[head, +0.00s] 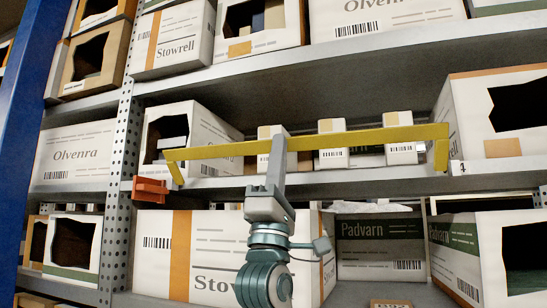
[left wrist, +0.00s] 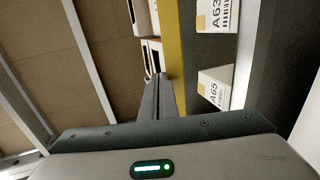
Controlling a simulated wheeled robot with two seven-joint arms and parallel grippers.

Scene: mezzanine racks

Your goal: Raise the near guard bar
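The yellow guard bar (head: 350,139) runs across the front of the middle shelf, above its edge, in the head view. Its short end arms point down, the left one towards an orange-red bracket (head: 150,190). My left gripper (head: 279,142) is at the bar's middle, its fingers close together and seemingly shut on it. They hide a short piece of the bar. In the left wrist view the yellow bar (left wrist: 168,35) runs past the fingertips of my left gripper (left wrist: 157,78). My right gripper is not in view.
Small labelled boxes (head: 333,158) stand behind the bar on the middle shelf. A large open carton (head: 190,135) is at its left and another (head: 465,105) at its right. A perforated upright (head: 118,190) stands left of the bar. More cartons fill the shelves above and below.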

